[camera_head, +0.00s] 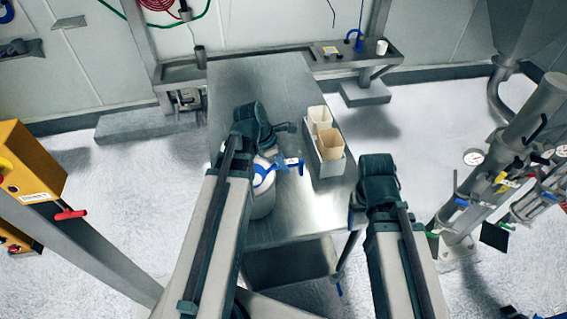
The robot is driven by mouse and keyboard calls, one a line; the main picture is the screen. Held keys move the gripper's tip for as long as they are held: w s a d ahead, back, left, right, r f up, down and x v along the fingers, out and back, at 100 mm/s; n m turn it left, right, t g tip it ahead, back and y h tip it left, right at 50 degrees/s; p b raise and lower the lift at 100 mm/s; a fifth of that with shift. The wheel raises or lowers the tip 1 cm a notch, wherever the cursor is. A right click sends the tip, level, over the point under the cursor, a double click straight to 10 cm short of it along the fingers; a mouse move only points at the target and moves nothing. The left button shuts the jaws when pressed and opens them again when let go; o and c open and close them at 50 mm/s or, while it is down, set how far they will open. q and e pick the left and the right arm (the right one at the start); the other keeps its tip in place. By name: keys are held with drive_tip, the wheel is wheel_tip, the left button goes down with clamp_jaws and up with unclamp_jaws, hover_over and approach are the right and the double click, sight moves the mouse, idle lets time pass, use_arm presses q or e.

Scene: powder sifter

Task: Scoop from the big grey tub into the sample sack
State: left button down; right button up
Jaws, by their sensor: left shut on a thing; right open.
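The grey tub (263,206) stands on the steel table, largely covered by my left arm. White, probably powder, shows at its top. A blue tool (290,164), seemingly the scoop, is over the tub's far right side; whether its bowl is in the tub I cannot tell. My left gripper (272,146) is above it and shut on it; the fingers are mostly hidden. Two tan, open-topped sacks (331,142) stand in a grey metal holder to the right; which is the sample sack I cannot tell. My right gripper (356,213) is open and empty by the table's right edge.
The steel table (240,82) is bare at its far end. A rear bench (335,58) holds a white cup (382,47) and a blue item. A yellow box (30,165) stands at left. Pipes with gauges (473,157) stand at right.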

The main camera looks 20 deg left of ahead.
use_arm(q)
drive_tip(key=shift+w+f+b, duration=0.1)
drive_tip(key=shift+f+b, duration=0.8)
drive_tip(key=shift+f, duration=0.3)
drive_tip(key=shift+w+a+r, duration=0.15)
drive_tip(key=shift+w+a, duration=0.05)
drive_tip(key=shift+w, duration=0.15)
drive_tip(key=shift+w+a, duration=1.35)
drive_tip(key=shift+w, duration=0.75)
drive_tip(key=s+d+r+p, duration=0.2)
drive_tip(key=s+r+p, duration=0.1)
drive_tip(key=r+p, duration=0.3)
drive_tip(key=shift+s, duration=0.3)
drive_tip(key=shift+w, duration=0.1)
